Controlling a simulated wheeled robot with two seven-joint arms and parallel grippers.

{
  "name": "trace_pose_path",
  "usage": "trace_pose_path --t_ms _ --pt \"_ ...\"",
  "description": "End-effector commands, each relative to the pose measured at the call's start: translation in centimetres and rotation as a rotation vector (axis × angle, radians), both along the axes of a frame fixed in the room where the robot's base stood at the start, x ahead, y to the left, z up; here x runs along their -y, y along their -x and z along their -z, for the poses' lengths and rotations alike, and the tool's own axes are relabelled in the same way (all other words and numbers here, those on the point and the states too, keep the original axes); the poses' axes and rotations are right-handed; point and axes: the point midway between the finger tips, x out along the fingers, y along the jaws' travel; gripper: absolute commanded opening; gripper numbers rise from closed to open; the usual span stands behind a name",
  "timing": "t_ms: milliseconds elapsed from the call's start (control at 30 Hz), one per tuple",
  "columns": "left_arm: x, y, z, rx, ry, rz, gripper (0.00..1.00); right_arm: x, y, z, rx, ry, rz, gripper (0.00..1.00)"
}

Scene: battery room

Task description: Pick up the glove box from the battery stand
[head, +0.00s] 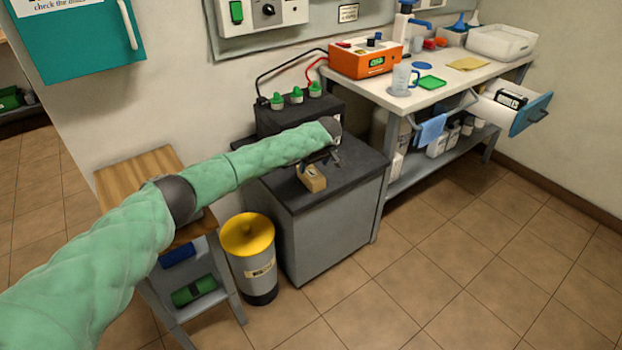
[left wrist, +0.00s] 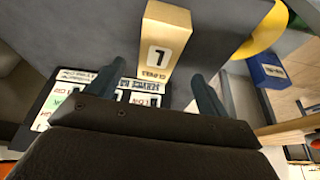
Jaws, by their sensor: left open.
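The glove box (head: 312,179) is a small tan box on the dark top of the battery stand (head: 335,178), near its front edge. In the left wrist view the glove box (left wrist: 163,40) shows a white label with an "L" and "GLOVES", upside down. My left gripper (head: 320,158) is at the box, just behind it in the head view. In the left wrist view the open fingers of my left gripper (left wrist: 160,75) lie on either side of the box's near end. My right gripper is not in view.
A black battery (head: 325,108) with green caps stands at the back of the stand. A yellow-lidded bin (head: 252,262) and a wooden-topped step shelf (head: 135,172) stand to the left. A workbench (head: 440,92) with an orange charger (head: 363,62) is at right, its drawer open. Front floor is clear.

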Motion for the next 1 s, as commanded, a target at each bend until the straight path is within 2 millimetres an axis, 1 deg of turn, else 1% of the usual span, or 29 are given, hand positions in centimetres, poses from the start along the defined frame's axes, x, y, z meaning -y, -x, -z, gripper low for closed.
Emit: trace_pose_path --t_ms 100,267,433,533,700,900,967,1000 --pt "-0.2 -0.4 1.1 -0.002 -0.001 0.001 0.78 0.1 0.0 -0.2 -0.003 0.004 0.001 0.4" --pt "-0.3 -0.8 2.3 -0.001 -0.001 0.001 0.78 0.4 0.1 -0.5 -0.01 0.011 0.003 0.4" --pt "-0.6 -1.4 4.5 0.0 -0.003 0.001 0.78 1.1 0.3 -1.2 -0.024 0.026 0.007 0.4" --pt "-0.8 -1.8 5.7 -0.002 -0.001 0.002 0.78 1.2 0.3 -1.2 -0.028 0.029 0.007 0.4" --pt "-0.9 -2.1 6.5 -0.001 0.001 0.002 0.78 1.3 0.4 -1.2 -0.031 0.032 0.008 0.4" --pt "-1.0 -2.1 6.5 -0.001 0.001 0.002 0.78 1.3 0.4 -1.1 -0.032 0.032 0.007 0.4" --pt "-1.0 -2.1 6.5 -0.001 0.001 0.002 0.66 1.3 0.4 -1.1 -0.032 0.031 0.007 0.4" --pt "-1.0 -2.1 6.5 -0.001 0.001 0.002 0.59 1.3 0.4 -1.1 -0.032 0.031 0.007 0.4"
